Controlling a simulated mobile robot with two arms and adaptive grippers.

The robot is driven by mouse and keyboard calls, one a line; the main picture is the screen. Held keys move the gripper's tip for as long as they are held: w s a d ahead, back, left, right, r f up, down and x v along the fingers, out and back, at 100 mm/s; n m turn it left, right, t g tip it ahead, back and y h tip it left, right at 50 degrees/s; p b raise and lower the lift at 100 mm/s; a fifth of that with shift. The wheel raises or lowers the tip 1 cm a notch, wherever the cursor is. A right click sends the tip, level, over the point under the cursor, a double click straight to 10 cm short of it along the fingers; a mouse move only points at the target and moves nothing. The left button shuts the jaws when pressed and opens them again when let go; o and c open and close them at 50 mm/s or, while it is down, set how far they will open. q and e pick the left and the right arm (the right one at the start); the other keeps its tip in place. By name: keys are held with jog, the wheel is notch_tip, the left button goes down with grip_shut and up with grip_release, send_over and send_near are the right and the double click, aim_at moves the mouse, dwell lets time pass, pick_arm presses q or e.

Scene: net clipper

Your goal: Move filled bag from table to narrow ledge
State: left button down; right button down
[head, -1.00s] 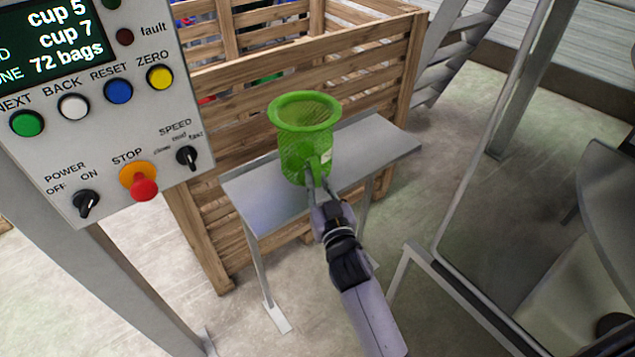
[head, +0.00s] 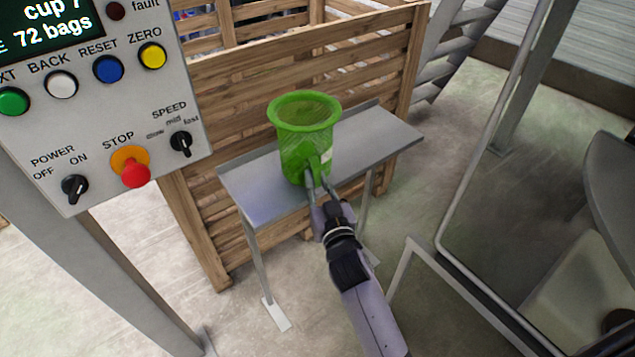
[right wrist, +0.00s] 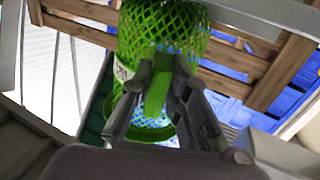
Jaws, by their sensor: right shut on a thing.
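A green mesh container (head: 303,140) with a wide flared rim and a side handle stands upright over a narrow grey metal ledge (head: 385,140). I cannot tell for sure whether its base touches the ledge. No filling can be made out inside it. My right gripper (head: 314,180) is shut on its handle, on the side nearest me. In the right wrist view, the fingers (right wrist: 162,100) close around the green handle, with the mesh wall (right wrist: 155,22) behind. My left gripper is not in view.
A slatted wooden crate (head: 255,85) stands directly behind the ledge. A control panel (head: 95,110) with coloured buttons is at the left. A grey metal frame (head: 480,165) stands at the right. The ledge surface is bare on both sides of the container.

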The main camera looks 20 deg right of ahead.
jog(key=shift+f, duration=0.1)
jog(key=c, duration=1.5)
grip_release()
jog(key=shift+c, duration=0.2)
jog(key=shift+o, duration=0.4)
jog(key=shift+f, duration=0.1)
jog(key=shift+s, duration=0.1)
jog(key=shift+s+p, duration=0.45)
jog(key=shift+s, duration=1.9)
jog(key=shift+s+a, duration=0.1)
jog(key=shift+s, duration=1.3)
jog(key=shift+w, duration=0.1)
